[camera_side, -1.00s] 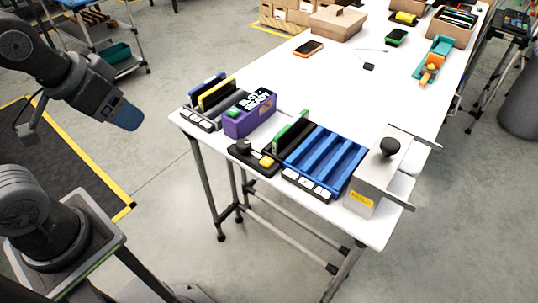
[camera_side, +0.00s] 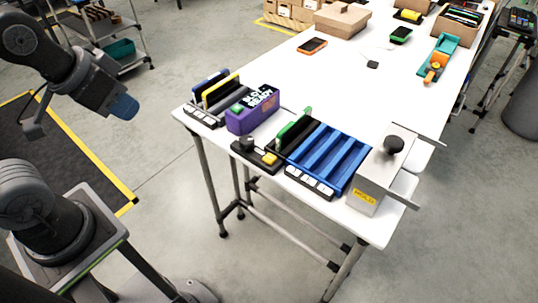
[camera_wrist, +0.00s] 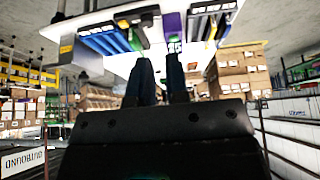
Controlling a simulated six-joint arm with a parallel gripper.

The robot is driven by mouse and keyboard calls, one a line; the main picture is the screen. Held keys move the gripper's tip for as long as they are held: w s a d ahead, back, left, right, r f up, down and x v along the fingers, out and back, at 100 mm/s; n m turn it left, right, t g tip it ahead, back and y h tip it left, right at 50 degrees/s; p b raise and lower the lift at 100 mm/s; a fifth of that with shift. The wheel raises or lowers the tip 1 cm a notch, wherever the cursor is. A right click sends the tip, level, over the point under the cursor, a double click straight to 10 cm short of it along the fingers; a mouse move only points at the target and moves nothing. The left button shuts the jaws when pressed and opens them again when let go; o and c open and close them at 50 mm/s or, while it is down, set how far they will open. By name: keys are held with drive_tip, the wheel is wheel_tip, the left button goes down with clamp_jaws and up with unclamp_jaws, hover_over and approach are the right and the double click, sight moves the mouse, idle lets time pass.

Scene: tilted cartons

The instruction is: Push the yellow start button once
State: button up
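The yellow button (camera_side: 269,158) sits on a low black control box (camera_side: 246,157) near the table's front edge in the side view. A black knob (camera_side: 246,142) stands on the same box, to the button's left. My gripper (camera_side: 127,107) is off the table's left side, in the air, well apart from the button. In the wrist view its two dark blue fingers (camera_wrist: 161,75) have a gap between them, with nothing held.
A purple box (camera_side: 252,110) with a lit display stands behind the control box. A blue slotted tray (camera_side: 327,155) and a metal box with a black knob (camera_side: 378,180) are to its right. Dark racks (camera_side: 214,100) stand at left. The table's middle (camera_side: 345,90) is mostly clear.

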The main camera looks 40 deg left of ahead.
clamp_jaws()
idle(1.0)
drive_tip(key=n+h, duration=0.7)
drive_tip(key=n, duration=0.9)
hover_over(269, 159)
wheel_tip(269, 159, down, 11)
drive_tip(key=shift+r, duration=0.15)
drive_tip(key=shift+f, duration=4.4)
